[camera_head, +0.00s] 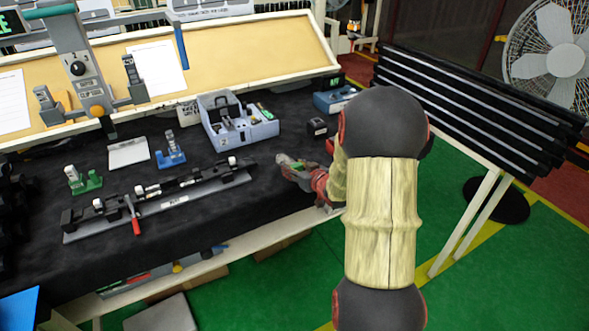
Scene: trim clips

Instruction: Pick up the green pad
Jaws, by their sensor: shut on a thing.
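My gripper (285,161) is above the right part of the black-covered bench, to the right of the long rail assembly. It is shut on a small green thing, which looks like the green pad (299,165). Only a small green patch shows between the fingers; the rest is hidden by the gripper. I cannot tell how far above the cloth it is.
A long black rail assembly (160,207) with a red-handled tool (136,218) lies at the left. A grey organiser box (262,131), a blue fixture (170,158), a green fixture (85,182) and a small black box (317,128) stand around. Bare cloth lies between them.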

